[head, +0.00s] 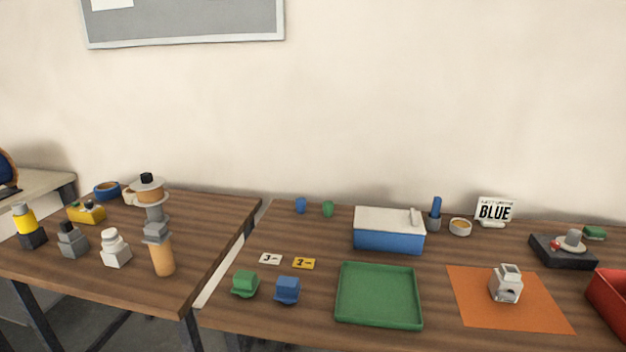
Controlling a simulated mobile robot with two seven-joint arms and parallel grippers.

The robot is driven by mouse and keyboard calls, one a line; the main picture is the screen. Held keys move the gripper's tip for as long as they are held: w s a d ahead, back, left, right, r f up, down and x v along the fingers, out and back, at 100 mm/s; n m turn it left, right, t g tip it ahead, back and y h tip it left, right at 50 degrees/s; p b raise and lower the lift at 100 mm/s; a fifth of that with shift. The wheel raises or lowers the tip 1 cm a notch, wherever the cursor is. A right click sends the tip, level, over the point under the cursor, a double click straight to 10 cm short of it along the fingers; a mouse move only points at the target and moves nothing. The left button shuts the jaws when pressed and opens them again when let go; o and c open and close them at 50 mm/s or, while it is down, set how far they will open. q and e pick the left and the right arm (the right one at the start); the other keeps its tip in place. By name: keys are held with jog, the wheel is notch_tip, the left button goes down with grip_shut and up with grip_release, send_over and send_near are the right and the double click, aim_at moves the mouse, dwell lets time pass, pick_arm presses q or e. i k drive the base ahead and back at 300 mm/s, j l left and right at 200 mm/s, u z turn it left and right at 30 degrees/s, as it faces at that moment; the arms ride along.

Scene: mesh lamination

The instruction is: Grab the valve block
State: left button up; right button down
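A small pale grey block (506,285) with a dark round opening low on its front stands on the orange mat (473,311) at the right of the near table. It looks most like the valve block, though no label shows. It stands apart from the things around it, and nothing holds it. Neither of my grippers shows in the head view.
A green tray (343,315) lies left of the mat, and a red bin (609,296) is cut off at the right edge. A blue box (388,241) with a pale lid and a dark device (561,254) stand behind. A tall stacked post (162,255) stands on the left table.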

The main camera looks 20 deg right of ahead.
aim_at(507, 276)
jog(key=z, duration=1.75)
